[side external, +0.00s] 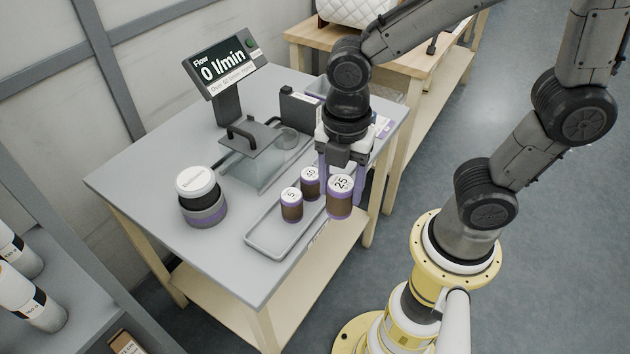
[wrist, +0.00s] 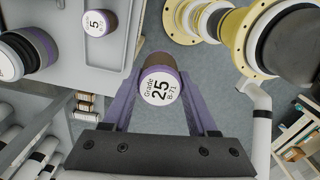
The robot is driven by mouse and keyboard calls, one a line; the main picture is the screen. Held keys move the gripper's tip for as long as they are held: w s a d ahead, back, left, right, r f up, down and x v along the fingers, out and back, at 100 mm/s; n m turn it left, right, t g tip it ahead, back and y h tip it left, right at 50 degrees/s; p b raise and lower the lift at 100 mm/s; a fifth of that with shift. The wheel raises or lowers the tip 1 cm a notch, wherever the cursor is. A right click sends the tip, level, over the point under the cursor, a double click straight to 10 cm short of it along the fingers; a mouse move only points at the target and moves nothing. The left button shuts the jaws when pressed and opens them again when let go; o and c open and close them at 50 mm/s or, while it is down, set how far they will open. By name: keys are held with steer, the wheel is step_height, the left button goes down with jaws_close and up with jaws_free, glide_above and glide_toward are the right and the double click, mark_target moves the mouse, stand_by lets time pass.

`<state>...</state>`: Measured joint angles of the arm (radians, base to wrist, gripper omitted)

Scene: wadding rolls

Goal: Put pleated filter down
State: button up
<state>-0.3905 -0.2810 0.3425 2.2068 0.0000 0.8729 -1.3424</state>
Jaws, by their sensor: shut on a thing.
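The pleated filter (side external: 339,203), a short brown cylinder with purple bands and a white top marked 25, is held upright in my gripper (side external: 338,182). In the wrist view, its label reads "Grade 25 B-71" (wrist: 160,88), with the purple fingers (wrist: 160,78) on either side of it. The filter hangs off the right end of the grey tray (side external: 258,243), and floor shows around it in the wrist view. Two similar filters stand in the tray, one marked 5 (side external: 291,205) and one behind it marked 40 (side external: 310,184).
A clear box with a grey handled lid (side external: 250,140) stands behind the tray. A flow display (side external: 225,65) reads 0 l/min. A white-lidded round container (side external: 201,198) stands left. The tray's front-left part is bare. A shelf (side external: 75,290) holds white rolls.

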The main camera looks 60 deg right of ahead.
steer(key=shift+s, duration=0.2)
steer(key=shift+w+r+n, duration=0.2)
steer(key=shift+r+n, duration=0.1)
steer(key=shift+n, duration=0.3)
steer(key=w+d+r+n, duration=0.1)
steer(key=w+r+n, duration=0.1)
steer(key=w, duration=0.5)
steer(key=w+d+f+m, duration=0.1)
steer(key=w+d+m, duration=0.1)
steer(key=w+d, duration=0.5)
steer(key=w+d+f+m, duration=0.1)
steer(key=w+d, duration=0.1)
steer(key=d, duration=0.9)
steer(key=w+d+f, duration=0.1)
steer(key=w+f, duration=0.2)
steer(key=w, duration=0.1)
steer(key=w+d+f, duration=0.1)
steer(key=w+f, duration=0.2)
steer(key=w, duration=0.2)
steer(key=w+d+f, duration=0.1)
steer(key=w+f, duration=0.2)
steer(key=w, duration=0.1)
steer(key=shift+w+d+f, duration=0.15)
steer(key=shift+d+f, duration=0.25)
steer(key=shift+f, duration=1.5)
